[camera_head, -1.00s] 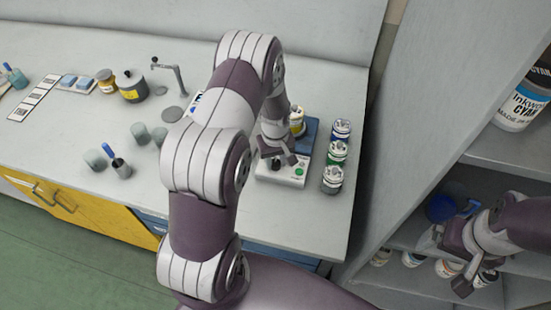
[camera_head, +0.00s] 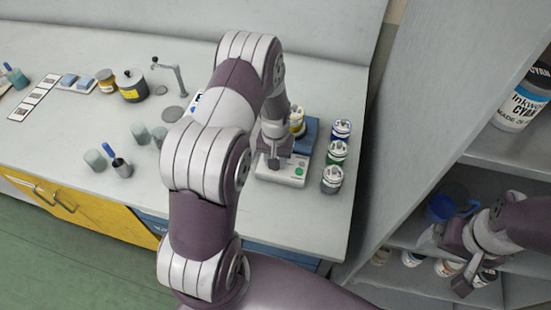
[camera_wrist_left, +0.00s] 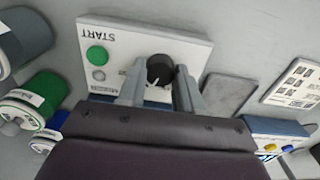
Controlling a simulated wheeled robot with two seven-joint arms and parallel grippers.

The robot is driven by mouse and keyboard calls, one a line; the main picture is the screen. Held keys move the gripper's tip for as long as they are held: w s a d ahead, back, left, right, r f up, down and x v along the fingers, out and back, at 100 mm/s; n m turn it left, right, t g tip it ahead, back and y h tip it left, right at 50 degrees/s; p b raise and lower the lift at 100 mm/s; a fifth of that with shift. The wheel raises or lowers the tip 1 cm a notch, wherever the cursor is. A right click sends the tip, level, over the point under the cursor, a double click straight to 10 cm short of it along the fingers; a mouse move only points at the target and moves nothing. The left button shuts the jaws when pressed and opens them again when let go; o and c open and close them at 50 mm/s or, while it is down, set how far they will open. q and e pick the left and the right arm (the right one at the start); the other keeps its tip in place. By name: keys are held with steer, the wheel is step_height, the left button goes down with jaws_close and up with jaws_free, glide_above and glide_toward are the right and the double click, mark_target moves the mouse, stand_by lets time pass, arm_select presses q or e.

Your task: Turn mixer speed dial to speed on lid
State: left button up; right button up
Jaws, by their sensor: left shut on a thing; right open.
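The mixer (camera_head: 284,181) has a white front panel and a blue top, and stands near the counter's right end. A yellow-labelled can (camera_head: 298,122) is on it, partly behind my arm. In the left wrist view the panel (camera_wrist_left: 180,46) appears upside down, with a green START button (camera_wrist_left: 97,56) and a black round speed dial (camera_wrist_left: 159,69) bearing a white pointer line. My left gripper (camera_head: 273,160) is shut on the dial, one finger on each side; the dial's scale is mostly hidden. My right gripper (camera_head: 464,282) is open at the shelf, away from the mixer.
Grey cups (camera_head: 140,133) and a blue-handled tool (camera_head: 120,165) are left of my arm. A shelf unit (camera_head: 500,157) with a blue mug (camera_head: 441,207) and several bottles fills the right.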

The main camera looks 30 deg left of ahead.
arm_select(q)
steer(key=shift+w, duration=0.1)
steer(key=o, duration=1)
steer(key=shift+o, duration=0.2)
steer(key=shift+r, duration=0.1)
step_height(320, 180, up, 13)
steer(key=b, duration=0.1)
steer(key=shift+f, duration=0.2)
steer(key=s+d+r+m, duration=0.1)
steer(key=s+d+r, duration=0.1)
steer(key=s+d, duration=0.2)
steer(key=s+d+r+m+t, duration=0.1)
steer(key=s+d, duration=0.3)
steer(key=s, duration=0.6)
steer(key=shift+d+r+m, duration=0.15)
steer(key=shift+r+m, duration=0.35)
steer(key=shift+r, duration=0.2)
